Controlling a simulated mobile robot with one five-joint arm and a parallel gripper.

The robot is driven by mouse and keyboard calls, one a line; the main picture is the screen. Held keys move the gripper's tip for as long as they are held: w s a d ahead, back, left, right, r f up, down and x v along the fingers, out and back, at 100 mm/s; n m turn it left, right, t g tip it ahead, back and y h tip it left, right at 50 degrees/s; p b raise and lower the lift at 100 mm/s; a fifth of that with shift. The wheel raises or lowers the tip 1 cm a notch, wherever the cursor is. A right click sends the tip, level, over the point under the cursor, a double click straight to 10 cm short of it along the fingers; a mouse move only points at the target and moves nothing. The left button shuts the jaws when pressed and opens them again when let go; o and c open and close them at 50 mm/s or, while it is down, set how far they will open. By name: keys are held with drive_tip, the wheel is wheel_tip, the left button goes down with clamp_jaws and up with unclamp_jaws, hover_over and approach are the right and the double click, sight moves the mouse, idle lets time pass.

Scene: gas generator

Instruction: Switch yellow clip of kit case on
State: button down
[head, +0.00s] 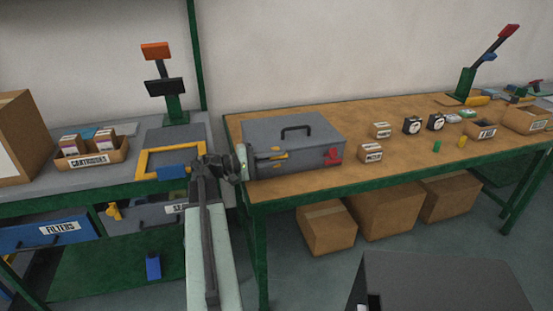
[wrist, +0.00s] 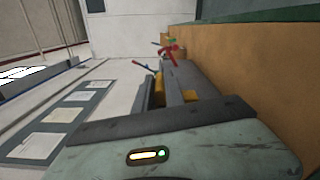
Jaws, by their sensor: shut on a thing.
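The grey kit case (head: 312,130) stands shut at the left end of the wooden workbench, its black handle on the lid. A yellow clip (head: 279,155) is on the left part of its front, and a red clip (head: 332,157) is on the right part. My gripper (head: 268,159) reaches in from the left along the case front and is shut on the yellow clip. In the wrist view my gripper (wrist: 170,94) has yellow (wrist: 157,90) between and beside its fingers, partly hidden. The red clip (wrist: 170,52) shows beyond the fingertips.
The wooden workbench (head: 300,184) lies below the case. Small boxes (head: 371,153) and round gauges (head: 412,125) stand to its right. A grey bench (head: 120,188) with a yellow frame and cartridge box (head: 91,157) is at left. Cardboard boxes (head: 382,211) sit underneath the workbench.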

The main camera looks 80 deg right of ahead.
drive_tip(key=c, duration=1.4)
unclamp_jaws()
drive_tip(key=shift+d, duration=0.15)
drive_tip(key=v, duration=0.7)
drive_tip(key=shift+w+a, duration=0.25)
drive_tip(key=shift+w, duration=0.05)
